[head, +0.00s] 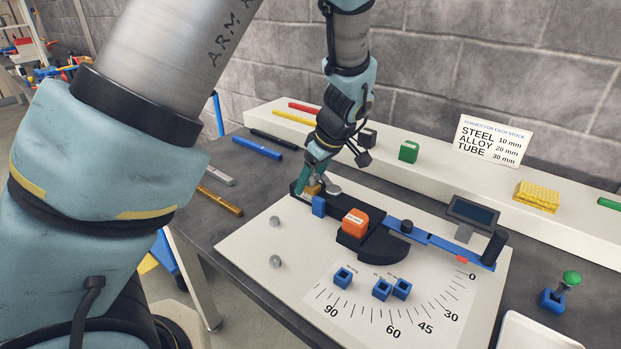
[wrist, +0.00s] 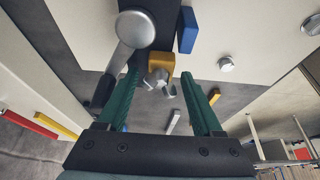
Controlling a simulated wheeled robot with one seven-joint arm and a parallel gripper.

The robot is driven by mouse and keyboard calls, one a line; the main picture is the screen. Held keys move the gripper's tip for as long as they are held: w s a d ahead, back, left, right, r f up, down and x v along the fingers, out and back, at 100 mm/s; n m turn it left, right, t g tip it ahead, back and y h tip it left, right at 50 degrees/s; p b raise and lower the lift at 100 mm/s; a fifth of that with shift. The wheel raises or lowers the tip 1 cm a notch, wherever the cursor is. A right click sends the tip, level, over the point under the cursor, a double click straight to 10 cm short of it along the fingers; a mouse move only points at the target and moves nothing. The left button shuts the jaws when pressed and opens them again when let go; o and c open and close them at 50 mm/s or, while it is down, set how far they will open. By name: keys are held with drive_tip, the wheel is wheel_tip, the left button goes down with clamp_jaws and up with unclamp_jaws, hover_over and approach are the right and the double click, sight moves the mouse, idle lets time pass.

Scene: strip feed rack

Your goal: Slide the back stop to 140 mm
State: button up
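The back stop looks to be the small yellow block (wrist: 160,62) with a metal screw at the end of the dark rail (head: 340,205). In the head view the yellow block (head: 313,188) is partly hidden by my gripper. My gripper (wrist: 159,74) is open, its two green fingertips to either side of the yellow block with gaps showing. I cannot tell whether they are low enough to straddle it. In the head view my gripper (head: 306,182) is at the rail's left end. No millimetre scale is legible.
A silver round-headed lever (wrist: 136,30) and a blue block (wrist: 187,30) are close to the fingers. Blue cubes (head: 381,290) stand on the white plate (head: 270,300). A small display (head: 473,212) stands at right.

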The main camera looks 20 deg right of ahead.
clamp_jaws()
idle(0.3)
idle(0.4)
